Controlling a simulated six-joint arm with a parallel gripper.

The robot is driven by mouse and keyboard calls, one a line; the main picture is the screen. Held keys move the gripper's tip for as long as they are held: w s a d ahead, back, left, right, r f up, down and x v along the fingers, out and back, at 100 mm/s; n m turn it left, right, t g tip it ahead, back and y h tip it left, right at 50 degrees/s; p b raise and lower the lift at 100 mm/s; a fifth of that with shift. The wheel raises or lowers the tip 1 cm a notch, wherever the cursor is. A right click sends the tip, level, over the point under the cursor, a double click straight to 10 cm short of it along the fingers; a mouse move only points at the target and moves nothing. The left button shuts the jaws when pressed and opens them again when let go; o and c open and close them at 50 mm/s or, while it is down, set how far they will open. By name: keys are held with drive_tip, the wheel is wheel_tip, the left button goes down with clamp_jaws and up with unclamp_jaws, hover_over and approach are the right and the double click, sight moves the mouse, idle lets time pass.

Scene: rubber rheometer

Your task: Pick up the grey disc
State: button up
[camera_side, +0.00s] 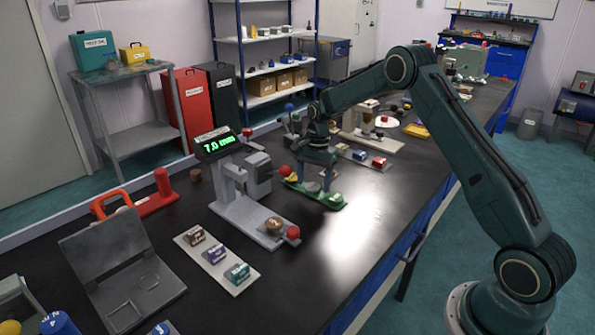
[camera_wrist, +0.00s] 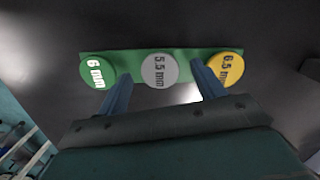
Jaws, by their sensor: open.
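The grey disc (camera_wrist: 160,70), marked 5.5 mm, sits in the middle of a green strip-shaped holder (camera_wrist: 128,57) in the wrist view. A green disc (camera_wrist: 97,72) marked 6 mm is to its left and a yellow disc (camera_wrist: 225,70) marked 6.5 mm to its right. My gripper (camera_wrist: 163,78) is open, with one blue finger on each side of the grey disc in the picture and nothing between them. Whether the fingers touch the disc cannot be told. In the side view my gripper (camera_side: 315,180) is over the green holder (camera_side: 312,193), and the grey disc cannot be made out.
A grey gauge with a green display (camera_side: 217,144) stands left of the holder. A white tray with labelled blocks (camera_side: 218,263) lies in front of the gauge. Another white board (camera_side: 370,160) with blocks lies behind the holder. Black tabletop is bare to the right of the holder.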

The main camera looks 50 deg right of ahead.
sight(313, 186)
drive_tip(key=shift+f, duration=0.1)
idle(0.3)
drive_tip(key=c, duration=1.1)
drive_tip(key=shift+o, duration=0.2)
wheel_tip(313, 186, up, 11)
drive_tip(key=shift+f, duration=0.2)
